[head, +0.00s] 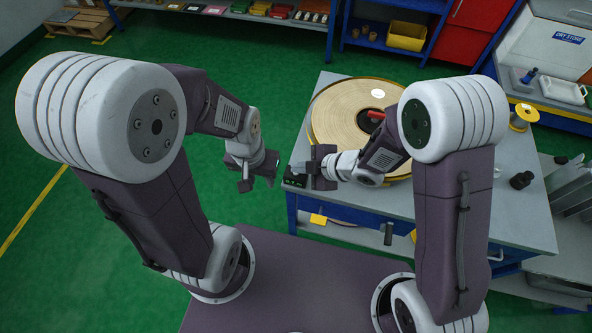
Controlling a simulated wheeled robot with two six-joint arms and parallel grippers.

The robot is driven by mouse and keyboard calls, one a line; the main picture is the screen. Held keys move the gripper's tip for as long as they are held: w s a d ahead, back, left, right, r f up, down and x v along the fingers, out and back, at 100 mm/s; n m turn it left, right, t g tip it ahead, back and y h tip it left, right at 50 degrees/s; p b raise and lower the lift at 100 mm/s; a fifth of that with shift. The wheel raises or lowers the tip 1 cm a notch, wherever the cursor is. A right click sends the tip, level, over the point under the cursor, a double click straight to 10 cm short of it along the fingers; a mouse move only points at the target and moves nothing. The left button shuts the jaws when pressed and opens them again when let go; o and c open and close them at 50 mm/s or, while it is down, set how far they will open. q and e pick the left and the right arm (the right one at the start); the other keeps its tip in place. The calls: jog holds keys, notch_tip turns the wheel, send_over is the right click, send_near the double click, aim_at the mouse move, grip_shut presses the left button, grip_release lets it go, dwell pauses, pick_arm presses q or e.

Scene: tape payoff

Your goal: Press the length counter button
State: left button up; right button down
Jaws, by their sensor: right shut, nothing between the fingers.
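A small dark box (292,180), which looks like the length counter, sits at the left edge of the grey-topped table. My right gripper (303,168) is shut and empty, its fingers pointing left just over or against this box. The button is too small and too covered by the gripper to make out, and I cannot tell whether the fingers touch it. My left gripper (257,182) hangs over the green floor left of the table, clear of the box. Its fingers look apart, with nothing between them.
The table's front right (490,215) is bare.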

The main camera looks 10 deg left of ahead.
jog(key=shift+f, duration=0.15)
dwell(0.3)
jog(key=shift+r+p, duration=0.8)
jog(key=shift+r, duration=0.1)
notch_tip(320, 180, up, 5)
jog(key=p, duration=0.4)
jog(key=shift+p, duration=0.35)
